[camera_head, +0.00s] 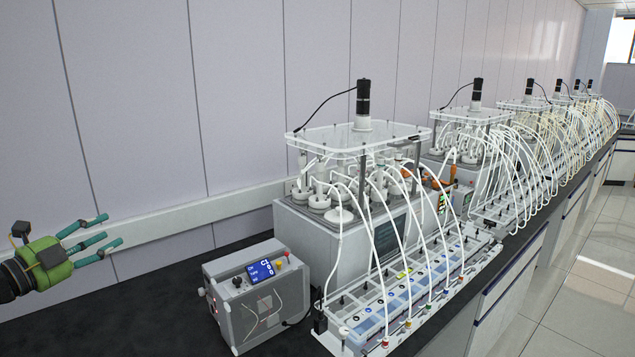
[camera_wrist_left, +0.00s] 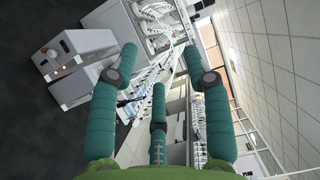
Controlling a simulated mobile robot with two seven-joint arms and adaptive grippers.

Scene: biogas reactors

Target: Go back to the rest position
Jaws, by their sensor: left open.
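My left gripper (camera_head: 103,238), with a green body and teal fingers, is at the left of the head view, raised in front of the wall and above the black bench. Its fingers are spread and nothing is between them. In the left wrist view the three teal fingers (camera_wrist_left: 158,95) are apart and empty. My right gripper is in neither view. The nearest reactor unit (camera_head: 340,230), a grey box with bottles, white tubes and a black motor on top, stands to the right of the gripper, apart from it.
A small grey control box (camera_head: 240,310) with a blue display stands on the black bench (camera_head: 110,325), right of my left gripper; it also shows in the left wrist view (camera_wrist_left: 85,65). Several more reactors line the bench. A tiled floor (camera_head: 590,270) lies right. The bench's left part is clear.

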